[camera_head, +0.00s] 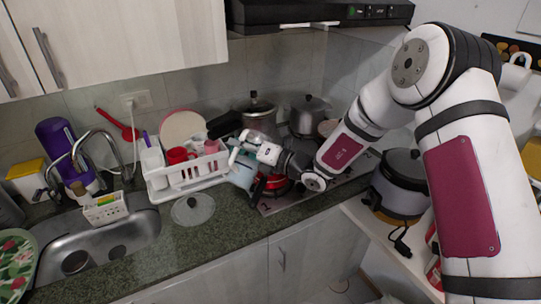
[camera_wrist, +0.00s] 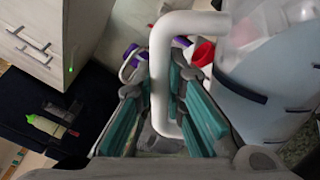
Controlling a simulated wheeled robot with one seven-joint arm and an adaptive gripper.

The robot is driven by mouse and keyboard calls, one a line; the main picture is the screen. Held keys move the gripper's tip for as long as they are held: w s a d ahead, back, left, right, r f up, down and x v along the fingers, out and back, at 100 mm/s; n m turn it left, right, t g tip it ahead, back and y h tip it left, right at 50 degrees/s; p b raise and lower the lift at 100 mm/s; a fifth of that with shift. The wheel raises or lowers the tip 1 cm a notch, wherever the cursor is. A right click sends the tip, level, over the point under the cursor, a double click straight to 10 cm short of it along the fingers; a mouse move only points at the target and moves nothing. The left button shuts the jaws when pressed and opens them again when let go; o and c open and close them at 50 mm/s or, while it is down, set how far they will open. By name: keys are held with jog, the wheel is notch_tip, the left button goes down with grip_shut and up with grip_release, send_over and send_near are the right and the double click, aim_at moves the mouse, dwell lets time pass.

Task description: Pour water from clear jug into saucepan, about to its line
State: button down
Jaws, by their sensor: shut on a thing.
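My gripper (camera_head: 243,152) is shut on the white handle of the clear jug (camera_head: 242,174), above the counter between the dish rack and the stove. In the wrist view the white handle (camera_wrist: 160,80) passes between the teal finger pads of my gripper (camera_wrist: 163,98), and the bluish see-through jug body (camera_wrist: 250,100) is at the right. The jug looks tilted in the wrist view; its water level cannot be made out. A red saucepan (camera_head: 273,184) sits on the stove, just right of the jug and partly hidden by my arm. Its inside and line are not visible.
A white dish rack (camera_head: 188,180) with red cups stands left of the jug. A glass lid (camera_head: 193,208) lies on the counter in front. Pots (camera_head: 258,112) stand behind. A dark cooker (camera_head: 400,185) is at the right. The sink (camera_head: 110,242) is at the left.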

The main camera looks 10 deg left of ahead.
jog(key=shift+w+d+f+m+b, duration=0.3)
jog(key=shift+w+f+m+b, duration=0.4)
jog(key=shift+m+b, duration=0.35)
dwell(3.1)
